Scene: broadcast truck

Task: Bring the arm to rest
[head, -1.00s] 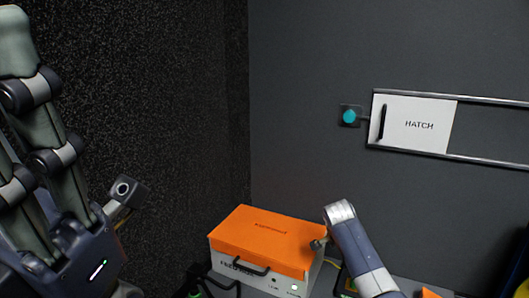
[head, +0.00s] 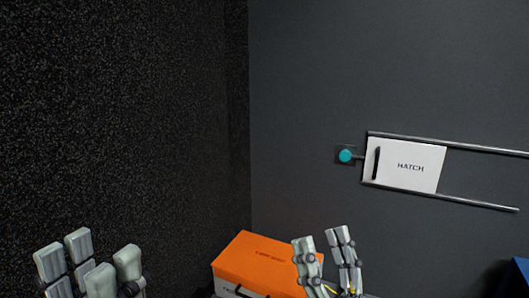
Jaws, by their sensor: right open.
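My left gripper (head: 88,264) is at the lower left, its pale fingers pointing up in front of the dark speckled wall. Several finger pads show and nothing is seen between them; how far the jaws are apart is unclear. My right gripper (head: 322,242) is at the bottom, right of centre, with its grey fingers pointing up and apart. It is open and empty. Its fingers overlap the right end of the orange-topped case (head: 258,262) in the picture; contact cannot be told. Both arms lie mostly below the frame.
A white hatch panel (head: 424,168) sits between two rails on the grey wall. A teal round knob (head: 345,156) is beside its left end. A blue object (head: 520,267) shows at the lower right edge. The wall area above both grippers is clear.

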